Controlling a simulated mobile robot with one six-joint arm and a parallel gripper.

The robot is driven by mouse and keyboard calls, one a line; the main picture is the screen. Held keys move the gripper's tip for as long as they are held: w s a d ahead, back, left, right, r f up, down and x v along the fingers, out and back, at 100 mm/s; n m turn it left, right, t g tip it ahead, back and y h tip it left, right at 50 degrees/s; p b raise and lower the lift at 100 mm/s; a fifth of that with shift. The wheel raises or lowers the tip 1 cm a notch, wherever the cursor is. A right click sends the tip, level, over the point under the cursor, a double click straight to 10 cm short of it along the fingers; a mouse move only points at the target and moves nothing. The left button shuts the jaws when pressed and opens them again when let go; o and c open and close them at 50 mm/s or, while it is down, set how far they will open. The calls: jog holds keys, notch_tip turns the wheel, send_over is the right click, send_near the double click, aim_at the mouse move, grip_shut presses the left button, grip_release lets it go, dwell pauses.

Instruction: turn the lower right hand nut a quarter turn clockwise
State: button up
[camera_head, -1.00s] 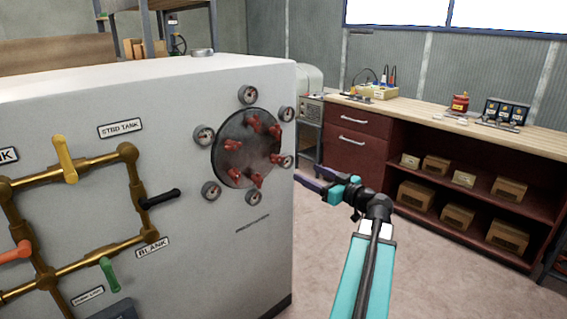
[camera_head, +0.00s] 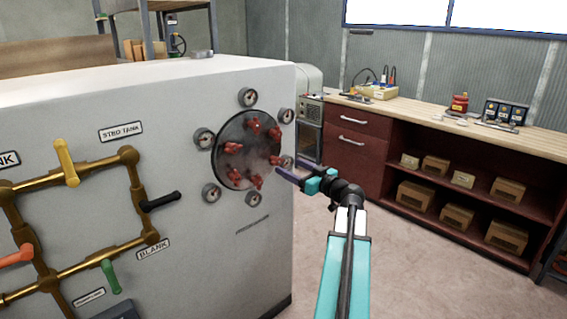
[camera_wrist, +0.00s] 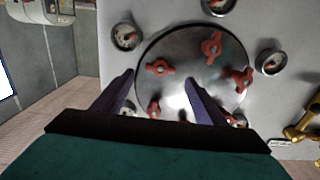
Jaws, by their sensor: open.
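Red wing nuts ring a round grey metal cover (camera_head: 246,160) on the white cabinet's face. The lower right hand nut (camera_head: 276,160) is at the cover's right edge in the head view. My gripper (camera_head: 288,167) is open, with its purple fingers pointing at that side of the cover. In the wrist view, the scene is turned roughly upside down. There, what appears to be the same nut (camera_wrist: 160,68) shows between the two fingertips (camera_wrist: 159,78), a little nearer the left one. I cannot tell how far the fingertips stand from it; nothing is held.
Several round gauges (camera_head: 247,97) surround the cover, one (camera_head: 287,162) close to my fingertips. Another red nut (camera_head: 256,182) sits below left. Brass pipes with coloured handles (camera_head: 66,160) are at left. A workbench (camera_head: 440,110) stands behind; the floor right of the cabinet is clear.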

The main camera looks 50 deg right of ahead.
aim_at(279, 161)
jog(key=shift+w+d+p, duration=0.15)
jog(key=shift+w+p, duration=0.15)
jog(key=shift+w, duration=2.3)
jog(key=shift+c, duration=0.5)
